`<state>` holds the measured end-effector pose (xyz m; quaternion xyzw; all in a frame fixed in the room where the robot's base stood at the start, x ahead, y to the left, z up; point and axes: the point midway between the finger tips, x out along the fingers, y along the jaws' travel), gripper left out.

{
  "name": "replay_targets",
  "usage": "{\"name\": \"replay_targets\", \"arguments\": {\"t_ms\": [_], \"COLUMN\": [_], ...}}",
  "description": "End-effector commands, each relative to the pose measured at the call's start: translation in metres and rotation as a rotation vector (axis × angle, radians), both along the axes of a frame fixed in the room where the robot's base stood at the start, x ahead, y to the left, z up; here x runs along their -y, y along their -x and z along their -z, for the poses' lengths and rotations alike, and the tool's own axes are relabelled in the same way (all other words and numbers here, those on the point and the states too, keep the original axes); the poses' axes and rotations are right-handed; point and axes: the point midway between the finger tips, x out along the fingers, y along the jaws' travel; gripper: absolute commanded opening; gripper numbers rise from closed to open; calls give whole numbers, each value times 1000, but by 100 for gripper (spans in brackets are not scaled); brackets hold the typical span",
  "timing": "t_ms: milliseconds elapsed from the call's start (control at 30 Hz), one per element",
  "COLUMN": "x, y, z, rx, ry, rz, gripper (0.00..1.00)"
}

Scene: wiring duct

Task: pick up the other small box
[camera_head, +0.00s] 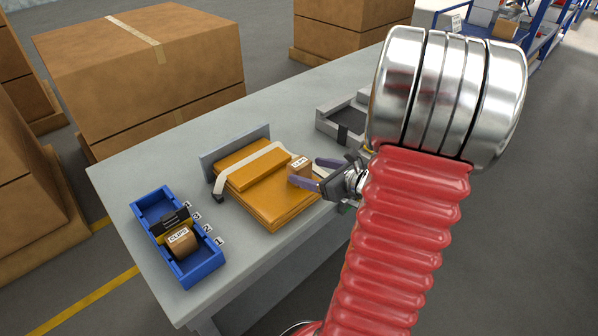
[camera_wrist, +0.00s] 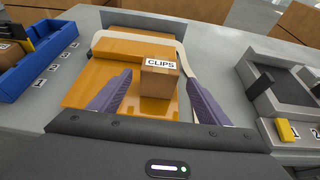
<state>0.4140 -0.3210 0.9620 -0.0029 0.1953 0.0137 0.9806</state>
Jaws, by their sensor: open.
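A small brown cardboard box labelled CLIPS (camera_head: 300,168) stands on an orange block on the table. In the wrist view the box (camera_wrist: 159,84) is upright between the two purple fingers of my gripper (camera_wrist: 158,76). My gripper (camera_head: 304,172) is open, with a finger on each side of the box. A gap shows on both sides, wider at the right finger. Another small box labelled CLIPS (camera_head: 182,243) sits in the blue tray (camera_head: 203,269) at the left, near the front numbers.
The orange block (camera_head: 262,204) has a raised step and a pale strip over it, with a grey plate behind. A black and yellow item (camera_head: 172,221) is in the blue tray. A grey tray (camera_wrist: 285,92) stands at the right. Large cartons (camera_head: 140,85) stand behind the table.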

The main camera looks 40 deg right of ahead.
Motion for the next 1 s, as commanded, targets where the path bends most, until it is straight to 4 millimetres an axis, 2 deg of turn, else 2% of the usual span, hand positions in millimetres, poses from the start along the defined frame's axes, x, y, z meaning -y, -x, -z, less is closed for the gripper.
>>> {"name": "replay_targets", "arguments": {"t_ms": [367, 800, 1000], "x": [0, -4, -3], "y": [-2, -44, -48], "z": [1, 23, 24], "rx": [0, 0, 0], "ry": [0, -2, 0], "rz": [0, -2, -1], "gripper": [70, 70, 70]}}
